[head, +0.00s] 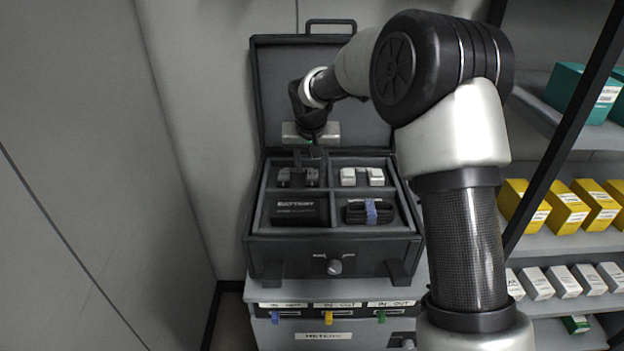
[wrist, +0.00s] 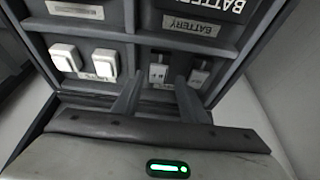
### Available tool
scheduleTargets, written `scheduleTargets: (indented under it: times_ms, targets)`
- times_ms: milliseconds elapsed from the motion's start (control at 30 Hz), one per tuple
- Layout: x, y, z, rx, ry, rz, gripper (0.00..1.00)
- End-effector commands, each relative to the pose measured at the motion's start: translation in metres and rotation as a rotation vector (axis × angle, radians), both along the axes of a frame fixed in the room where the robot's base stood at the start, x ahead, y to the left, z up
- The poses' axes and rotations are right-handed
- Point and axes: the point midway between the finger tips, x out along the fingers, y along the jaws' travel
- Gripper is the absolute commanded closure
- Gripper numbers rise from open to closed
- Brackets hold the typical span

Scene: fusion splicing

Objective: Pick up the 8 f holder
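An open black case holds two pairs of small holders in its back compartments. The dark grey pair (head: 297,178) is at back left and the white pair (head: 362,177) is at back right. The labels are too small to read, so I cannot tell which is the 8 f holder. My gripper (head: 311,152) is over the back left compartment. In the wrist view, my gripper (wrist: 160,82) is open, its two fingers apart and pointing at the dark pair (wrist: 158,72). The white pair (wrist: 83,62) lies to the left there. Contact with the dark pair is not clear.
A black battery (head: 298,209) fills the front left compartment. A black item with a blue band (head: 371,211) lies front right. Dividers and the raised lid (head: 270,85) bound the space. Shelves with yellow boxes (head: 568,208) stand at right.

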Motion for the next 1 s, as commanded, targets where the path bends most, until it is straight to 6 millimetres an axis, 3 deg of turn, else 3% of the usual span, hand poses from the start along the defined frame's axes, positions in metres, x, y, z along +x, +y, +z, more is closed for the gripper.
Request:
scheduleTargets:
  times_ms: [267,567,600,800,1000]
  targets:
    - [0.020,-0.003,-0.036,-0.001,0.003,0.000,0.61]
    - [0.023,-0.003,-0.042,0.000,0.000,0.000,0.61]
    - [0.023,-0.003,-0.042,0.000,0.000,0.000,0.63]
    - [0.022,-0.003,-0.042,0.000,0.001,0.000,0.95]
    - [0.023,-0.003,-0.041,0.000,0.000,0.000,0.95]
